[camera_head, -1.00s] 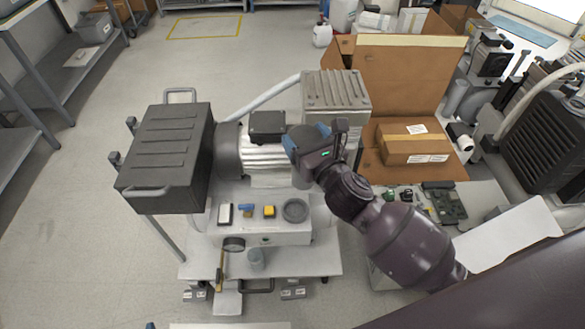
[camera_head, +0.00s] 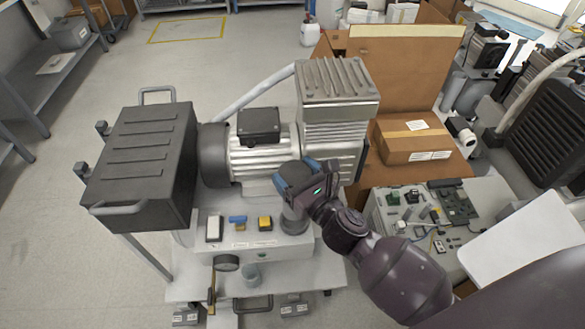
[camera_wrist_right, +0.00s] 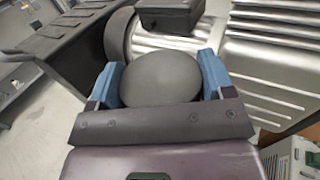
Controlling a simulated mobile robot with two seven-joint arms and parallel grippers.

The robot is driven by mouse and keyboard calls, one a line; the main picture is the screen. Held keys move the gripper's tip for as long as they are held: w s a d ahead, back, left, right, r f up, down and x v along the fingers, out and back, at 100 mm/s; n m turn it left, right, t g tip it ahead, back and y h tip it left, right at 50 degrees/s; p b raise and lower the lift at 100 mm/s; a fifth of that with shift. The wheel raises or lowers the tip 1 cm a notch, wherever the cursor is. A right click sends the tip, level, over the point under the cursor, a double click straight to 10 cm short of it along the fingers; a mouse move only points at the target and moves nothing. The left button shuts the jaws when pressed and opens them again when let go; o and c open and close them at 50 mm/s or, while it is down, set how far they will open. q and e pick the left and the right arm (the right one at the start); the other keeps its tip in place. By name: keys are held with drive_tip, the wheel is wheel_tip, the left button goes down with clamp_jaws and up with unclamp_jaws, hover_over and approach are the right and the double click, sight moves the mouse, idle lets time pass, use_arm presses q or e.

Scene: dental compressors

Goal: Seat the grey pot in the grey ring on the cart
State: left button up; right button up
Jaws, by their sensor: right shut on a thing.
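My right gripper (camera_head: 293,190) is shut on the grey pot (camera_wrist_right: 160,80), whose rounded grey surface fills the space between the blue fingers in the right wrist view. In the head view the pot (camera_head: 293,219) shows below the gripper, at the right part of the white box top on the cart (camera_head: 190,289). My left gripper is not in view.
A white item (camera_head: 214,228), a blue item (camera_head: 237,222) and a yellow item (camera_head: 265,222) sit left of the pot. The ribbed motor (camera_head: 258,160) and compressor head (camera_head: 336,85) stand close behind.

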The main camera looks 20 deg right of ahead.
wheel_tip(320, 180, down, 3)
drive_tip(key=shift+s+r+b, duration=0.1)
drive_tip(key=shift+r+b, duration=0.05)
drive_tip(key=shift+b, duration=0.55)
drive_tip(key=shift+f+b, duration=0.65)
drive_tip(key=shift+b, duration=0.05)
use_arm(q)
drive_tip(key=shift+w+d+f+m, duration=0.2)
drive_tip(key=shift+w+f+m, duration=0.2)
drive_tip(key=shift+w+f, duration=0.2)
use_arm(e)
drive_tip(key=shift+r, duration=0.15)
use_arm(q)
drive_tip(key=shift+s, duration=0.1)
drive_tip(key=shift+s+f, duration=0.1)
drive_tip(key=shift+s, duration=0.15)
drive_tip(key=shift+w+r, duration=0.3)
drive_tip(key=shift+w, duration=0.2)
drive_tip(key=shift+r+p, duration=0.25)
drive_tip(key=shift+p, duration=0.05)
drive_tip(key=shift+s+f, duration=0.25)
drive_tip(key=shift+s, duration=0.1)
